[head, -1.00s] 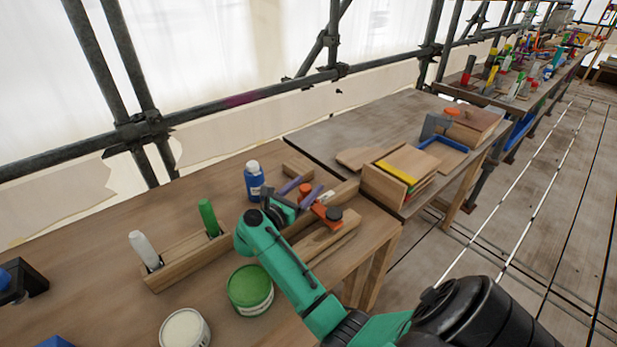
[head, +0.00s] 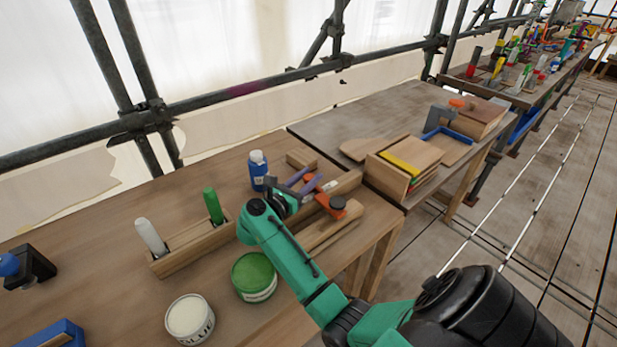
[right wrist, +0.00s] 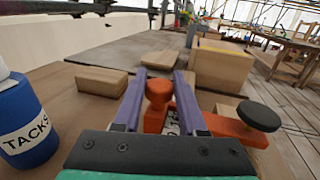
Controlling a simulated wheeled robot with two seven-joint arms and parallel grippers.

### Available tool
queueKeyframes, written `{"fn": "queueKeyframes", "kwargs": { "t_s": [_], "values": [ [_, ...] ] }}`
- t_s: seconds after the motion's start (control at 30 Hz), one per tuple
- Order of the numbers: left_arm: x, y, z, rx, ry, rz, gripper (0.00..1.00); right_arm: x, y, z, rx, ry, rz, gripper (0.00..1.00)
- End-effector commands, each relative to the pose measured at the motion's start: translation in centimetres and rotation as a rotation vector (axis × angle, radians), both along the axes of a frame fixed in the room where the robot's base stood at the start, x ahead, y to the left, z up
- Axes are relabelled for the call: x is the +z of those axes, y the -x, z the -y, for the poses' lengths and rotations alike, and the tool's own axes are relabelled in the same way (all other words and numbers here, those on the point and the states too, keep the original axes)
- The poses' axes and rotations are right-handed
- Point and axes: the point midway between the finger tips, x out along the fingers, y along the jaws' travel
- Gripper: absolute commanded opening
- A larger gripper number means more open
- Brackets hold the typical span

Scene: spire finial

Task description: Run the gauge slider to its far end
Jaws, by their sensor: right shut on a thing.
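The gauge slider shows in the right wrist view as an orange piece with a round orange knob (right wrist: 158,92). The knob stands between the two purple fingers of my right gripper (right wrist: 158,88), which is shut on it. In the head view my right gripper (head: 303,181) reaches over the bench, with the orange knob (head: 310,177) at its fingers. Beside it is an orange block with a black round knob (head: 336,203); the right wrist view shows this black knob (right wrist: 259,115) right of the fingers. A pale marked plate (right wrist: 172,128) is partly hidden behind the gripper. My left gripper is not in view.
A blue TACKS bottle (head: 258,170) stands close left of my right gripper. A small wooden block (head: 301,159) lies behind it. A green tub (head: 254,277) and a white tub (head: 190,318) stand nearer. A wooden holder (head: 190,250) is at left.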

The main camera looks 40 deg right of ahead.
Motion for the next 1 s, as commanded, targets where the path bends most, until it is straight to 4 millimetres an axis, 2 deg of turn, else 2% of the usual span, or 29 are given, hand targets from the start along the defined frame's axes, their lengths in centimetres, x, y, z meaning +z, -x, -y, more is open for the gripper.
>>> {"fn": "queueKeyframes", "kwargs": {
  "t_s": [0.8, 0.9, 1.0],
  "values": [
    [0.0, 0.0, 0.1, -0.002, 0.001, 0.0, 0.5, -0.1, 0.0, 0.0, 0.0, -0.002, -0.001, 0.0],
    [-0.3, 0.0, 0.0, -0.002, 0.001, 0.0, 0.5, -0.2, 0.0, 0.7, -0.001, -0.003, -0.002, 0.0],
    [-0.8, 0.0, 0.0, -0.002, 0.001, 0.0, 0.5, -0.4, 0.0, 2.6, -0.002, -0.003, -0.002, 0.0]
  ]
}}
